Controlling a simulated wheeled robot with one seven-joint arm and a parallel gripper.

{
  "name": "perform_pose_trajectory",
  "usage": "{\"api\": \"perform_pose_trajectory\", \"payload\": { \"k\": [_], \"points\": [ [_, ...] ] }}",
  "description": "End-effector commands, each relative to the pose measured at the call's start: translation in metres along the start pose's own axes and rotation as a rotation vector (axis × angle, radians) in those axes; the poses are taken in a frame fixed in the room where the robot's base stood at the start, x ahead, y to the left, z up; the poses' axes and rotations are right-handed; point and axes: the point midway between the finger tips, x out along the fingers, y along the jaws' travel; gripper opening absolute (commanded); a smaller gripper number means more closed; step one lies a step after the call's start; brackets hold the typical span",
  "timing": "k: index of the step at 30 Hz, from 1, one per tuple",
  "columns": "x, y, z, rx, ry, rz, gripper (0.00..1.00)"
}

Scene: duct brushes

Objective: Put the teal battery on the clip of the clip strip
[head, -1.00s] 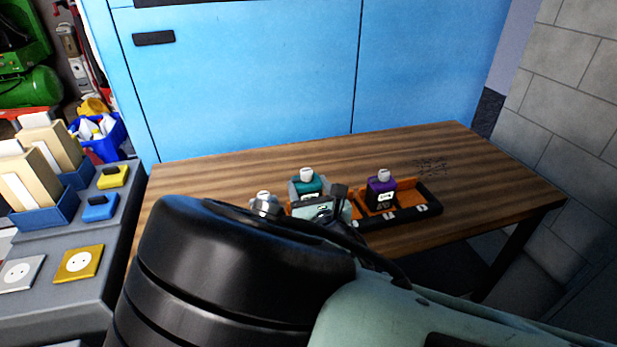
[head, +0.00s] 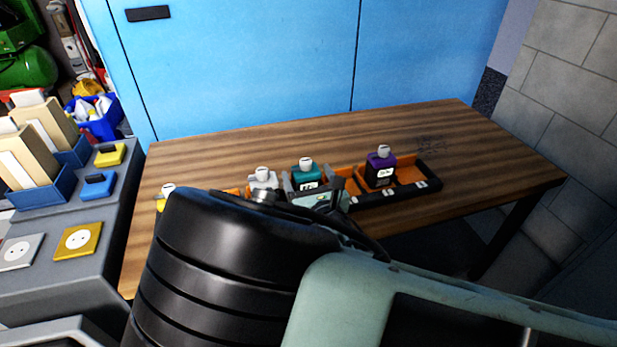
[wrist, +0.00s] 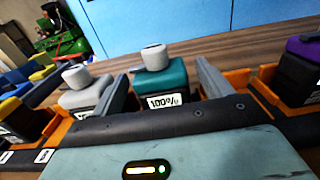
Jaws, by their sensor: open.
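The teal battery (head: 306,172) has a white round cap and stands upright in the orange and black tray (head: 425,188) on the table. In the wrist view the teal battery (wrist: 163,80) carries a label reading 100%. My gripper (head: 310,184) is open at the teal battery, with one finger on each side of it. In the wrist view my gripper (wrist: 163,88) shows gaps beside the battery, so contact is not clear. The battery's lower part is hidden behind my gripper. I cannot make out a clip strip in either view.
A grey battery (head: 262,180) stands close on the left and a purple battery (head: 381,168) on the right. A yellow battery (head: 166,194) is farther left, partly behind my arm. The wooden table (head: 480,150) is clear behind and right. A blue cabinet (head: 240,70) stands behind.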

Motion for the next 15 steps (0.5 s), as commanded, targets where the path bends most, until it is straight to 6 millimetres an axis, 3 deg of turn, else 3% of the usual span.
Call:
{"api": "perform_pose_trajectory", "payload": {
  "k": [5, 15],
  "points": [
    [-0.008, 0.001, 0.002, -0.001, 0.002, 0.001, 0.78],
    [-0.075, 0.001, 0.002, -0.002, 0.003, 0.002, 0.78]
  ]
}}
